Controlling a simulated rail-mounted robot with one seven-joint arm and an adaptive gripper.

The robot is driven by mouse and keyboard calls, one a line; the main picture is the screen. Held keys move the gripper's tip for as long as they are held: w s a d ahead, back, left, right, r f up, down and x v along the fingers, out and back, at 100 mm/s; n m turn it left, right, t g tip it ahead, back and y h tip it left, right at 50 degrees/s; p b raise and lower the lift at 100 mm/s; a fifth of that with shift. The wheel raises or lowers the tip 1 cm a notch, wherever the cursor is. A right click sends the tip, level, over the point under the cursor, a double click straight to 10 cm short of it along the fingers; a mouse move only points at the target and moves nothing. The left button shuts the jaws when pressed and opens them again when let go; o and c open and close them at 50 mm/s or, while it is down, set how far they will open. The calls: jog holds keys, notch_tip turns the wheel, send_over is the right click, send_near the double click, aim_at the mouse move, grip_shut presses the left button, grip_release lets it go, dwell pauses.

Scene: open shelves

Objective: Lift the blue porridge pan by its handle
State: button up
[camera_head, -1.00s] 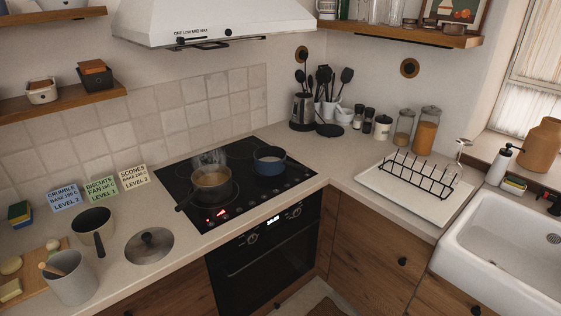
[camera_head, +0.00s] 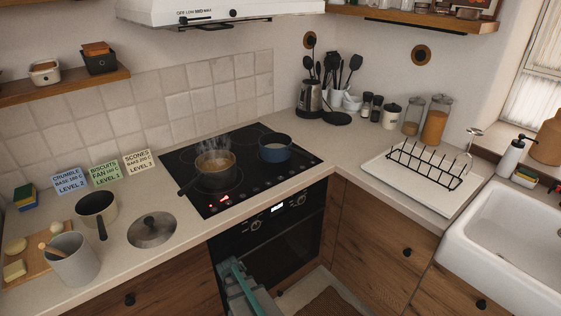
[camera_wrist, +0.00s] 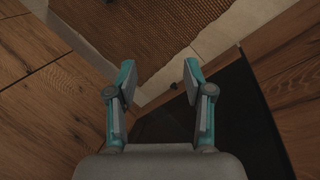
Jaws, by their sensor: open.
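The blue pan (camera_head: 276,149) sits on the back right part of the black hob (camera_head: 222,196), with something pale inside. I cannot make out its handle. A dark pan (camera_head: 215,169) with tan contents steams to its left, its handle pointing to the lower left. My gripper (camera_head: 238,284) is low in front of the oven, below the counter and well apart from the blue pan. In the wrist view my gripper (camera_wrist: 157,80) has its two teal-and-grey fingers apart, with nothing between them. The wrist view shows no pan.
A lid (camera_head: 152,230), a cream pan (camera_head: 96,211) and a grey pot (camera_head: 73,260) stand left of the hob. A utensil holder (camera_head: 310,98) and dish rack (camera_head: 425,166) stand to the right. The range hood (camera_head: 220,12) hangs above. A woven rug (camera_wrist: 135,35) covers the floor.

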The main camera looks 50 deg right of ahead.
jog(key=w+d+r+m+h, duration=0.1)
jog(key=w+d+r+m, duration=0.15)
jog(key=d, duration=0.35)
jog(key=w+d+r+m+t, duration=0.1)
jog(key=d+r+m, duration=0.1)
jog(key=d+r, duration=0.35)
jog(key=w+d+r+m+h, duration=0.1)
jog(key=d+r+m, duration=0.1)
jog(key=d, duration=0.5)
jog(key=s+d+r+m+h+b, duration=0.15)
jog(key=d+r+m, duration=0.25)
jog(key=d+r, duration=0.4)
jog(key=s+d+r+m, duration=0.25)
jog(key=d+r, duration=0.35)
jog(key=d, duration=0.4)
jog(key=m+t+h+b, duration=0.2)
jog(key=m+b, duration=0.1)
jog(key=m, duration=0.9)
send_near(303, 152)
jog(key=shift+p+x, duration=1.75)
jog(key=shift+x, duration=3.8)
jog(key=shift+c, duration=0.2)
